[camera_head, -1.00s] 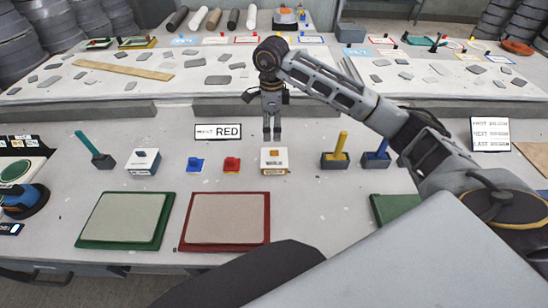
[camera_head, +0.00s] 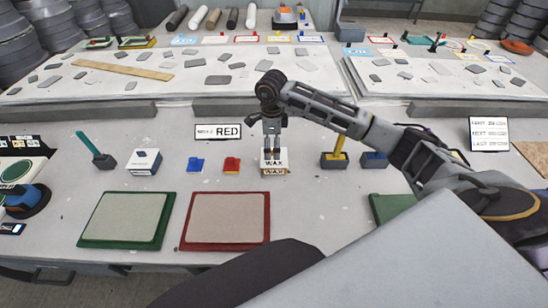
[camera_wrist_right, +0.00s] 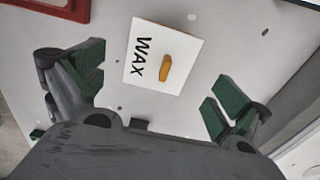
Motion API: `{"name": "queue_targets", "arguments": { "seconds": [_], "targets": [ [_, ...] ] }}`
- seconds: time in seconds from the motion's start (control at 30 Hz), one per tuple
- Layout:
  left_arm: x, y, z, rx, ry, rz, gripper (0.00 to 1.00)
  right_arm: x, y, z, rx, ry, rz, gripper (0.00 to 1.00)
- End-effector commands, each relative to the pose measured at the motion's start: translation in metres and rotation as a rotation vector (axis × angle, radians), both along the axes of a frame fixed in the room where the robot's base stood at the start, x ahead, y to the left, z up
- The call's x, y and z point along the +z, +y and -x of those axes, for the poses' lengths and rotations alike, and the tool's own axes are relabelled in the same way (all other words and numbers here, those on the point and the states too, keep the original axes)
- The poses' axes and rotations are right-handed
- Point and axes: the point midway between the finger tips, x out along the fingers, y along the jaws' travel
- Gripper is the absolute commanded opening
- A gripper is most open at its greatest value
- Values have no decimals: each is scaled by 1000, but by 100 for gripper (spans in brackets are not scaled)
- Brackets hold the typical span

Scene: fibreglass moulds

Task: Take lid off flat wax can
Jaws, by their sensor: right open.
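The flat wax can (camera_head: 273,171) stands on the table, with a white lid lettered WAX (camera_head: 272,163). In the right wrist view the lid (camera_wrist_right: 143,70) is square and has a tan knob (camera_wrist_right: 165,68) standing on it. My right gripper (camera_head: 271,147) points down at the can's back side and hides part of the lid in the head view. In the right wrist view its green-padded fingers (camera_wrist_right: 155,85) are wide apart, on either side of the lid, with nothing between them gripped. My left gripper is not in view.
A green-framed panel (camera_head: 87,242) and a red-framed panel (camera_head: 184,246) lie in front. Blue (camera_head: 196,164) and red (camera_head: 232,165) small items sit left of the can. A grey holder with a yellow stick (camera_head: 334,160) stands close on its right. A RED sign (camera_head: 227,132) stands behind.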

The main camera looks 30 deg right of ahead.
Motion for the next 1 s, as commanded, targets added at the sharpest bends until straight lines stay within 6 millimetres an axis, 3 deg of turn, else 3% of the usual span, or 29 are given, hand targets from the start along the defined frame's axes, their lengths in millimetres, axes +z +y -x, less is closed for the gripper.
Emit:
{"name": "queue_targets", "arguments": {
  "seconds": [0.37,0.8,1.0],
  "targets": [
    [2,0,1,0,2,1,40,-6,-1,0,-1,2,-1,100],
    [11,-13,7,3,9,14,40,-47,-4,1,-1,3,-1,100],
    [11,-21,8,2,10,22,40,-52,-4,0,0,0,0,100]
  ]
}}
